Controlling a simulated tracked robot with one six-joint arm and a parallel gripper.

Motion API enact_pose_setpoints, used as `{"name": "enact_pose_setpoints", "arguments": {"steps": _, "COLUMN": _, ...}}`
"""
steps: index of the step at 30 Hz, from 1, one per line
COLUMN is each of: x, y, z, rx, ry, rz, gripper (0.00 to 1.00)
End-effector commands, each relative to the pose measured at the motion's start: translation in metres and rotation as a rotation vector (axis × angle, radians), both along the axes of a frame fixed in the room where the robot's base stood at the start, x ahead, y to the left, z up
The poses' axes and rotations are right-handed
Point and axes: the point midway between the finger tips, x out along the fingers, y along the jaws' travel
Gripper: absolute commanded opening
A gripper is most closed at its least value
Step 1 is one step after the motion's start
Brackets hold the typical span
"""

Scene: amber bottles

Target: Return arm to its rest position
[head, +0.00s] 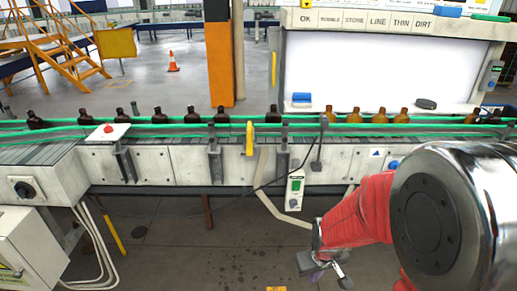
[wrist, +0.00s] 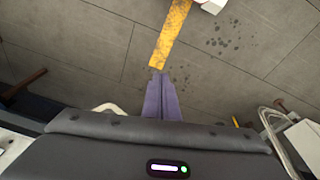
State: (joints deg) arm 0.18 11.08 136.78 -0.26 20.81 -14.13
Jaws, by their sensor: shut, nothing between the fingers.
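My gripper (head: 322,268) hangs in front of the conveyor, low in the head view, above the grey floor, at the end of my red-sleeved arm. In the wrist view, its two purple fingers (wrist: 159,92) are pressed together with nothing between them, pointing at the floor. Several amber bottles (head: 221,116) stand in a row on the conveyor, and more (head: 379,116) stand before the white lit panel. All are well apart from my gripper. My large silver arm joint hides part of the conveyor on the right.
The conveyor (head: 140,165) with green rails crosses the view. A control box (head: 295,189) hangs on its front with a black cable. A grey cabinet (head: 32,250) stands at lower left. The floor (head: 200,250) between is mostly clear. A yellow floor stripe (wrist: 172,32) shows below my fingers.

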Motion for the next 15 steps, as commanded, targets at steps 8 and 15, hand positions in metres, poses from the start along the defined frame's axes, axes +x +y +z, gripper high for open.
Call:
{"name": "enact_pose_setpoints", "arguments": {"steps": 8, "x": -0.038, "y": 0.000, "z": 0.056, "rx": 0.020, "ry": 0.046, "rz": -0.113, "gripper": 0.00}}
{"name": "enact_pose_setpoints", "arguments": {"steps": 15, "x": -0.070, "y": 0.001, "z": 0.098, "rx": 0.033, "ry": 0.059, "rz": -0.188, "gripper": 0.00}}
